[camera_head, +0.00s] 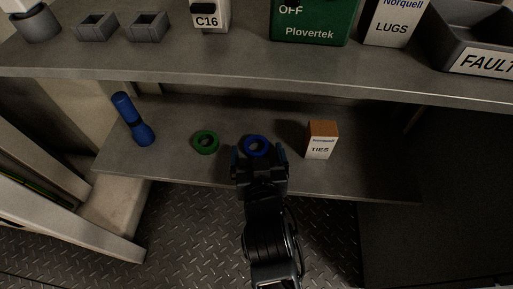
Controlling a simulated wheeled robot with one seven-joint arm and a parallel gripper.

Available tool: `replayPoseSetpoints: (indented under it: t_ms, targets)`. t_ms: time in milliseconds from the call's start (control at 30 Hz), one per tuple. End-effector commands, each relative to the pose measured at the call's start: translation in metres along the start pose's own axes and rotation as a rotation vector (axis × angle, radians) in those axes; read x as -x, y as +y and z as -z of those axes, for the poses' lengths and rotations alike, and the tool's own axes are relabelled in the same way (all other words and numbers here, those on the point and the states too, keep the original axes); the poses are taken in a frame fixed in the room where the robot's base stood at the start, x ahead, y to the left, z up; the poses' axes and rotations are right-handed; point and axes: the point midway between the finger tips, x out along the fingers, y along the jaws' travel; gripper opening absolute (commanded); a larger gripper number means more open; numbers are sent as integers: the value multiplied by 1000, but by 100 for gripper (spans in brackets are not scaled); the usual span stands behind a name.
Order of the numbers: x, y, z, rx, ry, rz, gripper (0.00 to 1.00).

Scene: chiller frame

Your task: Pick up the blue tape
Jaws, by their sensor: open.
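The blue tape (257,142) is a small ring lying flat on the lower shelf (180,166), near the middle of the head view. My gripper (259,154) is open and reaches in from the front. Its two fingers stand to the left and right of the tape's near side. The gripper body hides part of the tape's near edge. I cannot tell whether the fingers touch the tape or how high they are above the shelf.
A green tape ring (206,142) lies just left. A blue torch-like object (133,119) is further left. A ties box (321,140) stands to the right. The upper shelf (230,66) overhangs behind, holding bins, a green box and a lugs box.

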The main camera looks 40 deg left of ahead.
Motion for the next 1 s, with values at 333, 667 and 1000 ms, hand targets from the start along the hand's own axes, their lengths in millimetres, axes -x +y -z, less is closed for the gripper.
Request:
replayPoseSetpoints:
  t_ms: [333,667,1000]
  targets:
    - [-11,0,0,-1,0,-1,93]
    - [-11,0,0,-1,0,-1,64]
    - [-11,0,0,-1,0,-1,33]
